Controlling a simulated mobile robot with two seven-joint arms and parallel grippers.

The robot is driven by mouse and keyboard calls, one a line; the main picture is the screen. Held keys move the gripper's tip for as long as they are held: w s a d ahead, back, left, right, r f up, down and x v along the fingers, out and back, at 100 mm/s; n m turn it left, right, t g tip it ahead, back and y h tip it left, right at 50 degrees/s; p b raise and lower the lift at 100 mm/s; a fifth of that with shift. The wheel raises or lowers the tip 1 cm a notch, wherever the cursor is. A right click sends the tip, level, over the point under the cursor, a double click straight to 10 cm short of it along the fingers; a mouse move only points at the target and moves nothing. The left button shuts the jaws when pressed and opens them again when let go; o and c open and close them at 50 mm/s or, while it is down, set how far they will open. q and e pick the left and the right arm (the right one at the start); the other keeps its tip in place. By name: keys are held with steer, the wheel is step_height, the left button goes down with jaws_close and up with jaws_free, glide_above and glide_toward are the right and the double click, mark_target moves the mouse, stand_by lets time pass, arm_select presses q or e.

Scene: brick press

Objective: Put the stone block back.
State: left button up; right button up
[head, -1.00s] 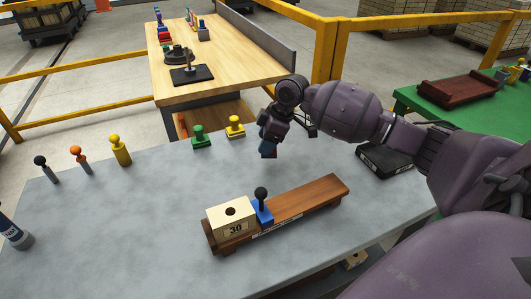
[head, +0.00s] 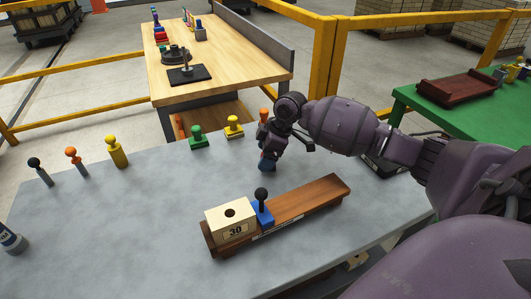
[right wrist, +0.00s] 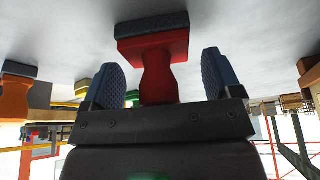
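A pale, stone-like block (head: 231,224) marked 30, with a dark hole in its top, sits at the left end of a brown wooden rail (head: 310,204). A blue slider with a black knob (head: 262,209) stands against its right side. My right gripper (head: 267,164) is above the table behind the rail, apart from the block. In the right wrist view its blue-grey fingers (right wrist: 163,72) are spread. A red stamp (right wrist: 160,47) with a dark base shows between them, with gaps on both sides. My left gripper is not in view.
Green (head: 198,138) and yellow (head: 233,127) stamps stand at the table's back edge, with an orange one (head: 264,115) behind my gripper. Black, orange and yellow knobbed pieces (head: 116,152) stand at left. A dark box lies behind my right arm.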

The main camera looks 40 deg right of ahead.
steer(key=shift+r, duration=0.25)
steer(key=p+v, duration=0.2)
steer(key=v, duration=0.9)
steer(key=shift+d+r+p, duration=0.15)
steer(key=shift+r+p, duration=0.2)
steer(key=shift+s, duration=0.15)
